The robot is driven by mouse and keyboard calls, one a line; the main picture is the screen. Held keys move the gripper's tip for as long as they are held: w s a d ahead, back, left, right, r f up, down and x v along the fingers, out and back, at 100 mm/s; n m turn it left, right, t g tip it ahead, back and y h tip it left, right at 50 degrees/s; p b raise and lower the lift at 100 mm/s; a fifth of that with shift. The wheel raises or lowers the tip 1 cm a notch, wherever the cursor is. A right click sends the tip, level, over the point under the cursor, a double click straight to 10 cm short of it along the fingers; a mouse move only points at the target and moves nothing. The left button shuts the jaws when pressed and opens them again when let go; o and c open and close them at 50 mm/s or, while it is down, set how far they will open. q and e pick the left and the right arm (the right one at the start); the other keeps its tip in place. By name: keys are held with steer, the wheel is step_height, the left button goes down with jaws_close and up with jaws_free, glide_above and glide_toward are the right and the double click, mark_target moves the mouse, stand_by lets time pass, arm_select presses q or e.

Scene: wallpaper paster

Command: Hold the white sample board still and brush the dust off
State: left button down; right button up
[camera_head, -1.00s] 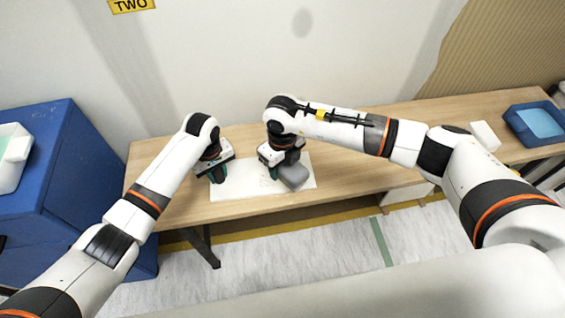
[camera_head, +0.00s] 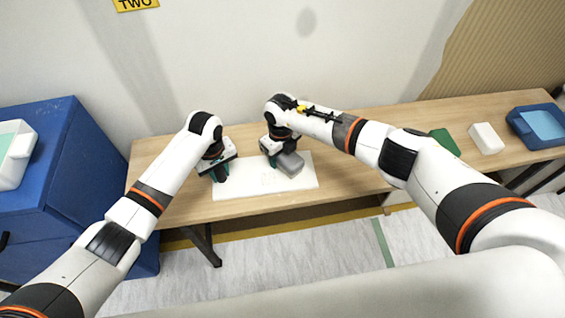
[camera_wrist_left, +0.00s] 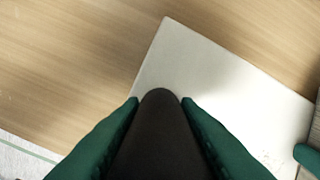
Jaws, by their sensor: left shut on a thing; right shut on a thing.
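The white sample board (camera_head: 240,188) lies flat on the wooden table; part of it also shows in the left wrist view (camera_wrist_left: 190,65). My left gripper (camera_head: 219,176) is at the board's left end, its green fingers shut on a dark, round-ended thing (camera_wrist_left: 157,135), perhaps a handle or presser. Its contact with the board is hidden. My right gripper (camera_head: 275,160) is shut on a grey block-like tool (camera_head: 291,164), seemingly the brush, over the board's back right part. I cannot tell whether it touches. Faint specks (camera_wrist_left: 267,158) show on the board.
A green piece (camera_head: 444,141), a white block (camera_head: 486,138) and a blue tray (camera_head: 518,125) are on the table's right part. A blue cabinet (camera_head: 75,170) with a pale bin (camera_head: 20,160) stands at the left. The wall is close behind the table.

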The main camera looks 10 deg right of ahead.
mark_target(284, 183)
arm_select(q)
steer(key=shift+f, duration=0.1)
arm_select(e)
steer(key=s, duration=0.7)
steer(key=shift+a, duration=0.1)
steer(key=shift+s+a+r, duration=0.1)
steer(key=shift+s+r, duration=0.1)
steer(key=shift+s, duration=0.1)
step_height(284, 183, up, 8)
steer(key=shift+f, duration=0.2)
steer(key=o, duration=0.5)
steer(key=c, duration=0.5)
arm_select(q)
steer(key=c, duration=1)
jaws_free()
step_height(284, 183, up, 12)
steer(key=shift+r, duration=0.1)
